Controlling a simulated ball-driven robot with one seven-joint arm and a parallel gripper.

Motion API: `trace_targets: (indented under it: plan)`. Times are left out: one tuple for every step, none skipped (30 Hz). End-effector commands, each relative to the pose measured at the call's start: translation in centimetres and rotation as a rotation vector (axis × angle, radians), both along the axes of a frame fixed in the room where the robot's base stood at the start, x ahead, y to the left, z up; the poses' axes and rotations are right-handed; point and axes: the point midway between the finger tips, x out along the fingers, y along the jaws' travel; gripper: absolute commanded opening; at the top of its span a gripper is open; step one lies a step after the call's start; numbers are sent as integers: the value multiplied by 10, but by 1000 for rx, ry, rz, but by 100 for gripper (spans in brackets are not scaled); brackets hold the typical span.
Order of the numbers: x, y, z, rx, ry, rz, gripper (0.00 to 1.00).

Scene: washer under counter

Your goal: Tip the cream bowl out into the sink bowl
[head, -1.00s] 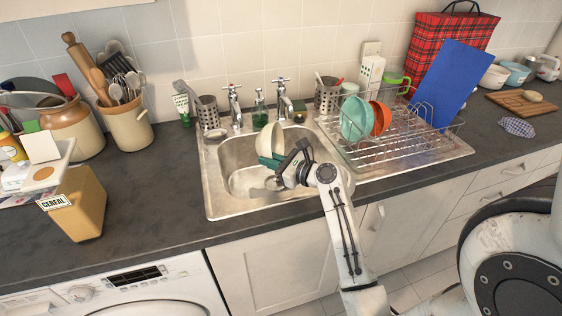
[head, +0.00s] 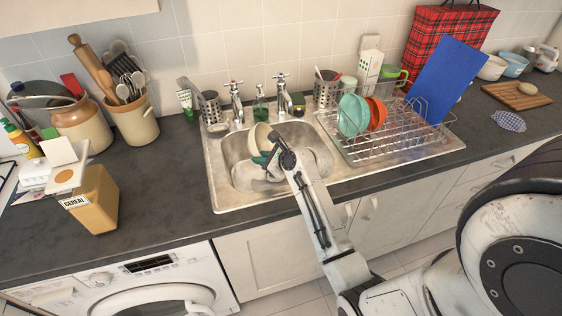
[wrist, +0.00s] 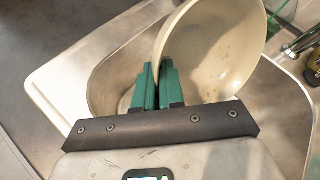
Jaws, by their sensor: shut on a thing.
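The cream bowl (head: 261,136) is tilted steeply on its side over the sink bowl (head: 240,173) in the head view. In the wrist view the cream bowl (wrist: 215,50) shows its inside, with a few small specks on it. My gripper (wrist: 155,82) has green fingers, shut on the bowl's rim at its left side. In the head view my gripper (head: 265,159) is partly hidden by my wrist. The sink bowl's metal wall (wrist: 105,80) shows below and left of the cream bowl. Whether anything lies on the sink floor is unclear.
Two taps (head: 236,100) stand behind the sink. A wire dish rack (head: 400,140) with teal and orange dishes is on the drainer at right. A cereal box (head: 92,200) stands on the counter at left. The counter front left of the sink is clear.

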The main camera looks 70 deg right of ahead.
Motion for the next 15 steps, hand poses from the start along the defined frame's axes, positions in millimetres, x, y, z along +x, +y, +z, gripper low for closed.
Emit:
trace_targets:
  plan:
    - [4,1,1,-9,27,3,0]
    - [4,1,0,-12,46,3,0]
    - [5,1,-1,-16,72,3,0]
    - [7,2,-2,-20,91,4,0]
    - [8,2,-3,-24,113,4,0]
    - [9,2,-4,-29,139,2,0]
    - [10,2,-5,-33,162,4,0]
    - [11,2,-7,-38,183,5,0]
    - [12,2,-7,-43,212,3,0]
    - [13,3,-8,-46,232,5,0]
    - [15,3,-9,-51,254,6,0]
    - [17,4,-11,-56,285,6,0]
    - [19,4,-12,-62,307,5,0]
    - [21,4,-13,-67,331,6,0]
    - [23,5,-15,-73,362,7,0]
